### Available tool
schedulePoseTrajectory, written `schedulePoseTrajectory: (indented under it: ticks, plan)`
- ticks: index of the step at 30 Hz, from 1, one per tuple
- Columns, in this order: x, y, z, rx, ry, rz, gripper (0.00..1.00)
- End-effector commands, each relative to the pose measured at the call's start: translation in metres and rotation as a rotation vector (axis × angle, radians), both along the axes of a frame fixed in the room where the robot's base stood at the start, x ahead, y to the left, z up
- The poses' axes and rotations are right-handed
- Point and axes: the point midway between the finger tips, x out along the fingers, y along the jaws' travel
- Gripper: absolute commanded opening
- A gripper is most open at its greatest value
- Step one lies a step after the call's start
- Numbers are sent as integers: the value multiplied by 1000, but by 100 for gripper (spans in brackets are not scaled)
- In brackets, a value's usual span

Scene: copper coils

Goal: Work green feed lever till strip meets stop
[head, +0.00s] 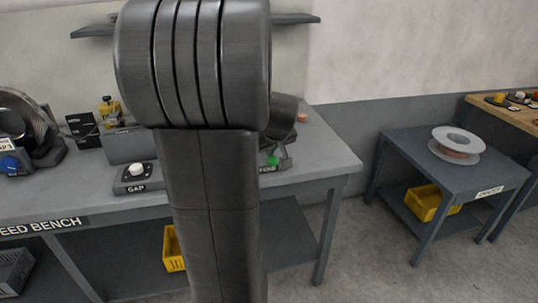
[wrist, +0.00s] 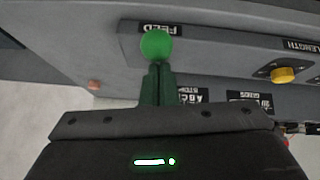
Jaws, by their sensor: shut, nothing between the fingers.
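The green ball knob of the feed lever (wrist: 156,45) shows at the upper middle of the wrist view, beside the FEED label. In the head view the green knob (head: 272,160) shows just right of my arm, on a small grey unit on the bench. My gripper (wrist: 158,68) is shut and empty, its dark green fingertips pointing at the knob and overlapping its lower edge in the picture. I cannot tell whether they touch it. My arm hides the gripper in the head view. I cannot make out the strip or the stop.
The feed bench (head: 330,160) also carries a GAP unit (head: 137,178) with a white knob, and a machine with a blue knob (head: 10,164) at left. In the wrist view a yellow knob (wrist: 283,75) sits near the LENGTH label. A side table (head: 400,150) holds a spool (head: 456,146).

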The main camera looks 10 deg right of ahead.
Motion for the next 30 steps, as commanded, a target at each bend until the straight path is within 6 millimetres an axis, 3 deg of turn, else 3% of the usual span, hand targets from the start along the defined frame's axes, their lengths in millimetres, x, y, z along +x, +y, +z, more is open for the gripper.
schedulePoseTrajectory:
  ticks: [1,30]
  plan:
    - [-3,0,-13,1,-19,-2,0]
    - [-28,-1,-74,12,-357,0,0]
